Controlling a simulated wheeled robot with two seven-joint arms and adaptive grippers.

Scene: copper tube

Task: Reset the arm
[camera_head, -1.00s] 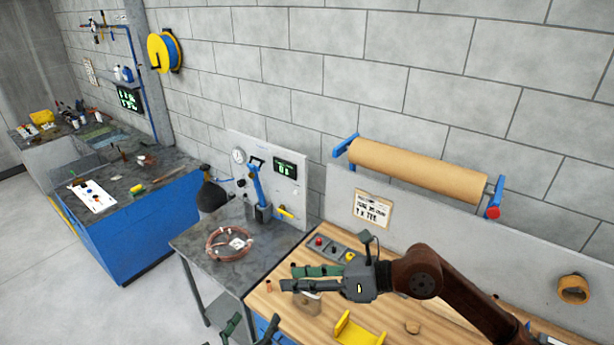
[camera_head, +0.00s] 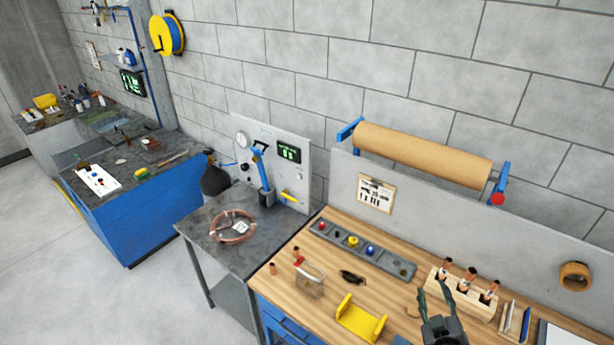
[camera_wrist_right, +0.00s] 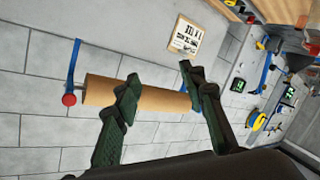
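My right gripper (camera_head: 434,294) is at the bottom right of the head view, over the front part of the wooden bench (camera_head: 283,300), pointing up and away. Its dark green fingers are spread with nothing between them. In the right wrist view, the open fingers (camera_wrist_right: 160,82) stand apart in front of the wall and the brown paper roll (camera_wrist_right: 155,96). My left gripper does not show. A copper tube coil (camera_head: 232,239) lies on the grey side table.
On the bench are a grey button strip (camera_head: 385,259), a yellow bracket (camera_head: 360,319), a small clamp-like block (camera_head: 309,284) and a wooden rack (camera_head: 465,302) with copper-coloured pieces. The paper roll (camera_head: 425,157) hangs above. The floor at left is clear.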

